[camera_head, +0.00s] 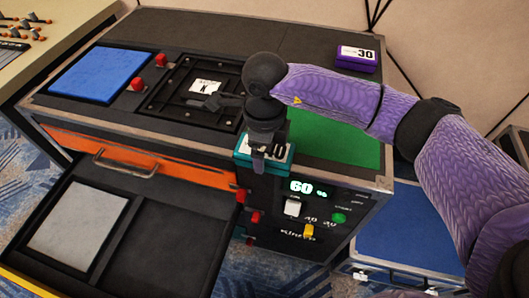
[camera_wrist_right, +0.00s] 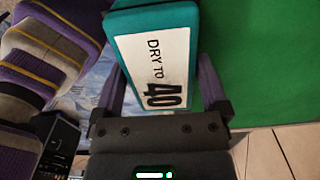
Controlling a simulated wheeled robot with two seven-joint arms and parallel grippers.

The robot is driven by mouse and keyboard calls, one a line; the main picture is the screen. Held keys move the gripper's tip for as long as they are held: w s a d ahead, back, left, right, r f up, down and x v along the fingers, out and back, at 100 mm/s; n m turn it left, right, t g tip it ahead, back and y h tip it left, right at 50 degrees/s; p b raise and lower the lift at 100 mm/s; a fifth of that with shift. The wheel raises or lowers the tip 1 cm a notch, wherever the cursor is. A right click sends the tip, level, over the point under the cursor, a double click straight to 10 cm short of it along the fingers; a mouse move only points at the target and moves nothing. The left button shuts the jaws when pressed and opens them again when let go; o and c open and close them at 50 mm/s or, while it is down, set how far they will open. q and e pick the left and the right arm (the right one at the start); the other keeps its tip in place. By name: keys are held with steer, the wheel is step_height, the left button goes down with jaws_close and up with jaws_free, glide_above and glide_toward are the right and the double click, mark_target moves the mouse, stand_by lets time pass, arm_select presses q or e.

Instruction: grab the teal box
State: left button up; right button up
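The teal box (camera_head: 281,154) is at the front edge of the dark bench, below my right wrist in the head view. In the right wrist view the teal box (camera_wrist_right: 157,55) has a white label reading "DRY TO 40". My right gripper (camera_head: 262,160) points down over it and hides part of it. In the right wrist view the right gripper's fingers (camera_wrist_right: 162,75) lie along both sides of the box, their tips against it, shut on it. I cannot tell whether the box is clear of the bench. My left gripper is not in view.
A green panel (camera_head: 335,140) lies right of the box, a blue panel (camera_head: 102,75) at left. A purple box (camera_head: 356,66) marked 30 stands at the back. An open drawer (camera_head: 160,235) juts out below. Red knobs (camera_head: 160,60) rise from the bench top.

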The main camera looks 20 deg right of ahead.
steer(key=c, duration=0.7)
steer(key=shift+c, duration=1.4)
